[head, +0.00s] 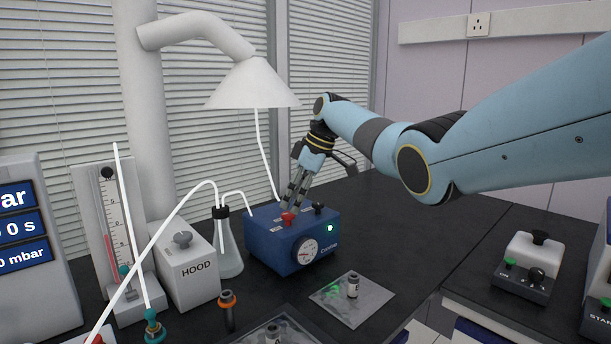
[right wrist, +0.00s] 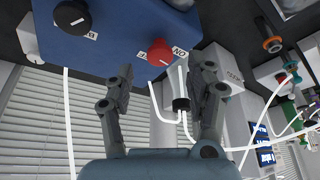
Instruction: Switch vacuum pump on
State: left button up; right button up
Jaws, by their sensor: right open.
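The vacuum pump is a blue box (head: 268,252) on the black bench in the middle of the head view. A red knob (head: 287,218) and a black knob (head: 318,207) sit on its top, and a gauge and a bright green light (head: 330,228) are on its front. My right gripper (head: 294,203) is over the pump top, close to the red knob. In the right wrist view the red knob (right wrist: 161,53) shows between the open fingers of my right gripper (right wrist: 165,68), with an ON label beside it. Contact cannot be told. My left gripper is out of view.
A glass flask (head: 229,255) with tubes stands just left of the pump, and a HOOD box (head: 188,272) stands farther left. A white funnel hood (head: 251,86) hangs above. A small vial (head: 353,285) stands on a plate in front.

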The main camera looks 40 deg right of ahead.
jog(key=v, duration=0.8)
jog(key=shift+d+r, duration=0.15)
